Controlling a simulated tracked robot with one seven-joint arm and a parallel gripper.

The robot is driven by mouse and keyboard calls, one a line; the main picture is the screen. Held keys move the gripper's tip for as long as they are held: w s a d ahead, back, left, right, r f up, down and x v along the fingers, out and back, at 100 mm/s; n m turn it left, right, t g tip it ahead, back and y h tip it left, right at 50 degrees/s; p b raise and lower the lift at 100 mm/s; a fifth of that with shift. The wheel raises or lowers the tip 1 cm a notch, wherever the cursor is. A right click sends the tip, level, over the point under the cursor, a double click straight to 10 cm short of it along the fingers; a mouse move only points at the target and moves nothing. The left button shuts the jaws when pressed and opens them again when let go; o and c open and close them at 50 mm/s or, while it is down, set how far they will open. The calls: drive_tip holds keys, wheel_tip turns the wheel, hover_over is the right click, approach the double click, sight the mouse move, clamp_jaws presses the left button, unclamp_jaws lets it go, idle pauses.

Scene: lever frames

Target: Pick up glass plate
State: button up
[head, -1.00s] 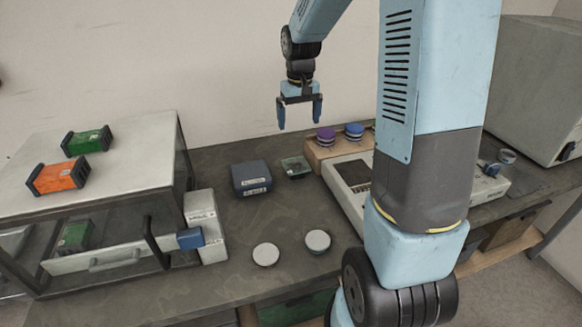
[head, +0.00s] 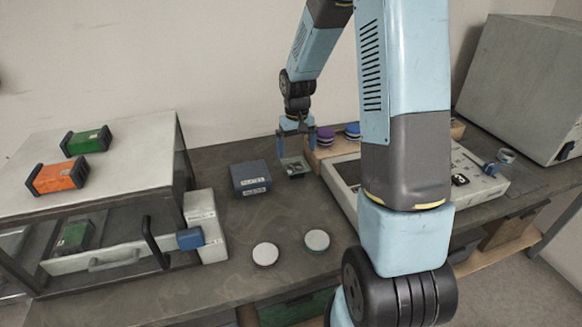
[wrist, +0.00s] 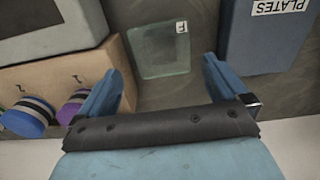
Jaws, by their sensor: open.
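The glass plate (wrist: 160,55) is a clear, greenish square with a white label marked F, lying flat on the dark bench in the wrist view. In the head view the glass plate (head: 294,168) shows just below my gripper (head: 294,153). My gripper (wrist: 165,92) is open and empty, with its two blue fingers apart. In the wrist view the plate lies ahead of the fingertips, roughly centred between them. The fingers appear above the plate and not around it.
A dark blue box (head: 251,178) labelled PLATES stands left of the plate. A wooden block with purple (head: 325,137) and blue (head: 352,130) discs and a pale instrument (head: 338,172) are to the right. Two white-topped discs (head: 317,240) lie nearer the front. A metal shelf (head: 110,165) stands at the left.

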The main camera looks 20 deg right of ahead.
sight(295, 164)
wheel_tip(295, 164, down, 5)
drive_tip(key=shift+a+r, duration=0.1)
drive_tip(key=shift+a, duration=0.05)
drive_tip(key=c, duration=1)
drive_tip(key=shift+o, duration=0.2)
drive_tip(key=shift+w+r, duration=0.1)
